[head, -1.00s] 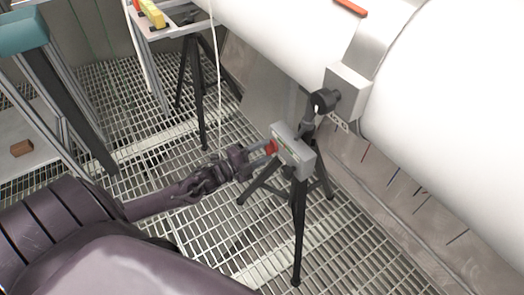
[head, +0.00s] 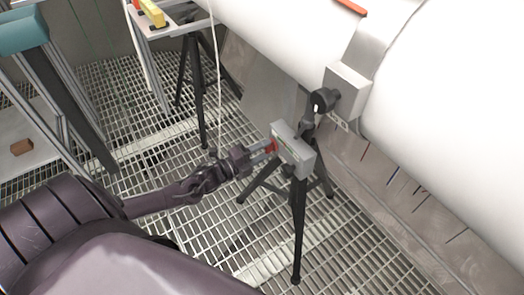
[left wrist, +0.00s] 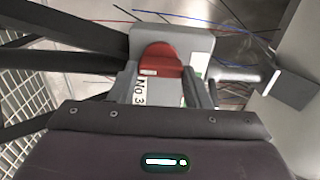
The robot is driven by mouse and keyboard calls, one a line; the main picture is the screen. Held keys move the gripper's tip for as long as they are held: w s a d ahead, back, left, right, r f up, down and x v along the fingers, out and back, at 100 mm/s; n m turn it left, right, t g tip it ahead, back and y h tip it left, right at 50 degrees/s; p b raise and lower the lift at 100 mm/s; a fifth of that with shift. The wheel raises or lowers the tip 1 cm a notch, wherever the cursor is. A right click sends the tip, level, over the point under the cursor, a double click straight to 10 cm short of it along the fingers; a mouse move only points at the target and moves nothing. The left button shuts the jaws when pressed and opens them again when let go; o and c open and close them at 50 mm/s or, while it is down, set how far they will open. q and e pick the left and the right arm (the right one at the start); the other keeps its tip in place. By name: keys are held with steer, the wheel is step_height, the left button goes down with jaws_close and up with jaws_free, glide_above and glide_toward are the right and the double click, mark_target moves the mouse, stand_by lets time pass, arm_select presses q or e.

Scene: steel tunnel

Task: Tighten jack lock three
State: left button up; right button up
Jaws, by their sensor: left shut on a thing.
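The jack lock is a grey box (head: 293,146) on a black tripod stand (head: 299,230) beside the big white pipe. A red knob (head: 271,146) sits on its near left face. In the left wrist view the red knob (left wrist: 161,60) is between my finger tips, with the grey box (left wrist: 200,42) behind it and a label reading "No 3" below it. My left gripper (head: 263,150) reaches in from the left and is shut on the red knob; it also shows in the left wrist view (left wrist: 160,78). My right gripper is not in view.
The white pipe (head: 440,120) runs along the right, with a grey bracket box (head: 346,88) above the stand. Another black tripod (head: 195,85) and a rack with a yellow block (head: 152,13) stand behind. A thin white cable (head: 216,80) hangs near my arm. The floor is metal grating.

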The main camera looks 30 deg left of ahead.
mark_target(266, 150)
arm_select(q)
steer(key=o, duration=1)
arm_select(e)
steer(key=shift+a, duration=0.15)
arm_select(q)
steer(key=shift+s, duration=0.1)
steer(key=shift+s+a, duration=0.1)
steer(key=shift+s, duration=0.2)
steer(key=v, duration=0.2)
steer(key=shift+s+a+p, duration=0.15)
steer(key=shift+s+p, duration=0.2)
steer(key=shift+p, duration=0.05)
steer(key=v, duration=0.4)
steer(key=shift+s+a+p, duration=0.1)
steer(key=shift+s+p, duration=0.05)
steer(key=shift+p, duration=0.15)
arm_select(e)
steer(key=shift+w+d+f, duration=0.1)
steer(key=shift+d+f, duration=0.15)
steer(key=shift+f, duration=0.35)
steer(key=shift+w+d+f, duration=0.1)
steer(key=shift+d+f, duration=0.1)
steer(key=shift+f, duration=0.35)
